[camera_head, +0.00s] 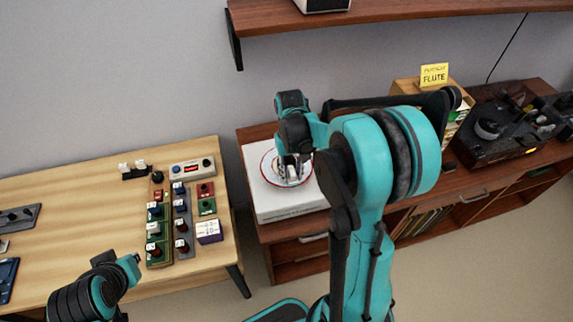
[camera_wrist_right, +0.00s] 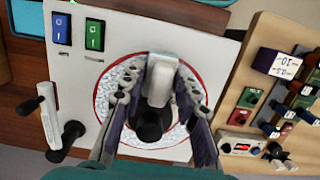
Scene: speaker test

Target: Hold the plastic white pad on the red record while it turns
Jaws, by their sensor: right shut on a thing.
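The record (camera_head: 269,170) is a pale speckled disc with a red ring, flat on the white turntable box (camera_head: 292,206). It also shows in the right wrist view (camera_wrist_right: 108,97), partly hidden by my gripper. My right gripper (camera_head: 292,172) points down over the record, and in the right wrist view (camera_wrist_right: 162,78) its two fingers are shut on the white pad (camera_wrist_right: 161,72). The pad is over the record; I cannot tell if it touches.
The turntable's white arm and black knob (camera_wrist_right: 73,131) and blue and green switches (camera_wrist_right: 94,35) stand beside the record. A wooden table (camera_head: 75,205) with button boxes stands left. A black device (camera_head: 500,125) is at the right, and a shelf (camera_head: 400,12) hangs above.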

